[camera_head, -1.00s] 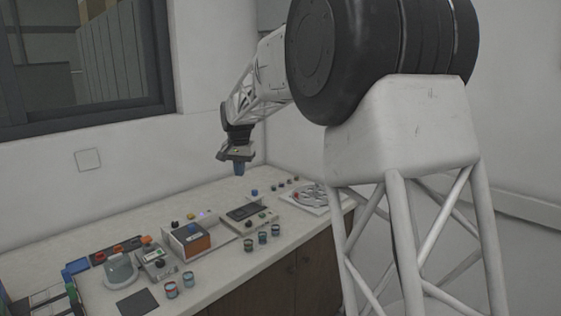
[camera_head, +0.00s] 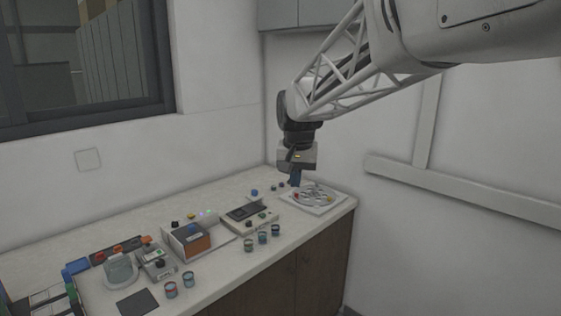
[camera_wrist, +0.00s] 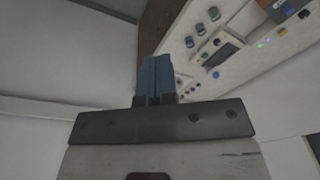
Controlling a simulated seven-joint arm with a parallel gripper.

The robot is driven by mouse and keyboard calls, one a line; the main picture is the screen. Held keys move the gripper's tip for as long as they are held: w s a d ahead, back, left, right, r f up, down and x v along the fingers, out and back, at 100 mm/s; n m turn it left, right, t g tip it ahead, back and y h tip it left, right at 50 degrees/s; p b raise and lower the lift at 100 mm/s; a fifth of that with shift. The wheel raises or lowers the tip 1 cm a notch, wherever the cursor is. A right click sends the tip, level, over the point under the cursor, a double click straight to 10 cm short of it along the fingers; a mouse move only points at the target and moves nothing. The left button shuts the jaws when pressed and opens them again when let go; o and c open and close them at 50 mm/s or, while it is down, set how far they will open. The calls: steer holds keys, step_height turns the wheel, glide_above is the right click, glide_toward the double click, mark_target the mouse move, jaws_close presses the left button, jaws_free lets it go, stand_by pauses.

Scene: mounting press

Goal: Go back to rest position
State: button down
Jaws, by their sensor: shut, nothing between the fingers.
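The fingers point down in the head view, clear of the counter top as far as I can tell.
A counter (camera_head: 215,285) runs along the wall. A wall cabinet (camera_head: 300,14) hangs behind my arm.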

steer(key=s+d+f, duration=0.3)
steer(key=s+d, duration=0.2)
steer(key=s, duration=0.7)
steer(key=s+d+f, duration=0.4)
steer(key=s, duration=0.8)
steer(key=s+d+f+n+t, duration=0.1)
steer(key=s+d+f, duration=0.2)
steer(key=s, duration=0.8)
steer(key=d, duration=0.2)
steer(key=shift+s+d+f, duration=0.2)
steer(key=shift+s+d, duration=0.1)
steer(key=shift+s, duration=0.1)
